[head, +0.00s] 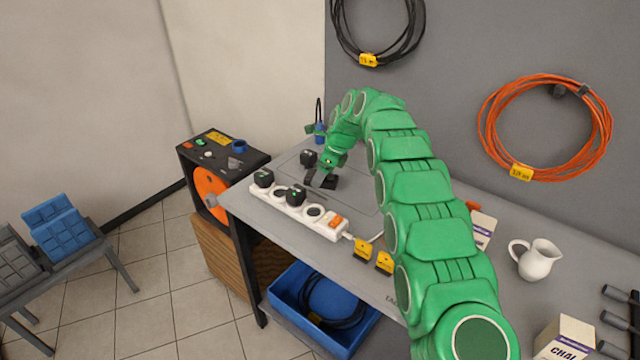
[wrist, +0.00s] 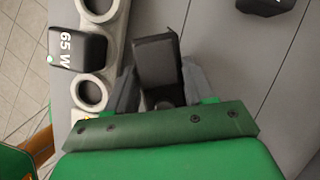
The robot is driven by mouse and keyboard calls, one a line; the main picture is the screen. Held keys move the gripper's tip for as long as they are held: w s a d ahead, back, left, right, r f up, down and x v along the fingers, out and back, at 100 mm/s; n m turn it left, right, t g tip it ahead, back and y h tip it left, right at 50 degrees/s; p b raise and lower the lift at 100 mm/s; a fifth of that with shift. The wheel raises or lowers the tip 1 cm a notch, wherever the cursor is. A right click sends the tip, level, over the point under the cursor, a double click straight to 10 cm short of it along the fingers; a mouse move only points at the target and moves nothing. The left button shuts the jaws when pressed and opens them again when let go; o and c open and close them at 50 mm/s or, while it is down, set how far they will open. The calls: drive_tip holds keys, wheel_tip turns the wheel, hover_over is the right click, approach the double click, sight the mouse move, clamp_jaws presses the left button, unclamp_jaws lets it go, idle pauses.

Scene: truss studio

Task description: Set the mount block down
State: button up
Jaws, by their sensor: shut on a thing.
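My gripper (head: 319,178) is over the grey table, just behind the white power strip. In the wrist view, the fingers of my gripper (wrist: 155,88) are shut on a black block, which I take as the mount block (wrist: 157,60). The block sticks out past the fingertips, close beside the strip. In the head view the dark fingers and the block blend together, and I cannot tell whether its underside touches the table.
The power strip (head: 290,207) carries black chargers, one (wrist: 78,48) marked 65 W. Another black block (head: 308,157) stands just behind my gripper. A white jug (head: 537,260) stands right. Bare tabletop (head: 350,285) lies in front.

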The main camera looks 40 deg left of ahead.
drive_tip(key=shift+w+a+f, duration=0.25)
drive_tip(key=shift+f, duration=0.25)
drive_tip(key=shift+w+a+f, duration=0.15)
drive_tip(key=shift+f, duration=0.05)
drive_tip(key=shift+f, duration=1.55)
drive_tip(key=o, duration=1.3)
drive_tip(key=shift+f, duration=0.1)
drive_tip(key=shift+o, duration=0.2)
drive_tip(key=v, duration=1.2)
drive_tip(key=shift+a, duration=0.1)
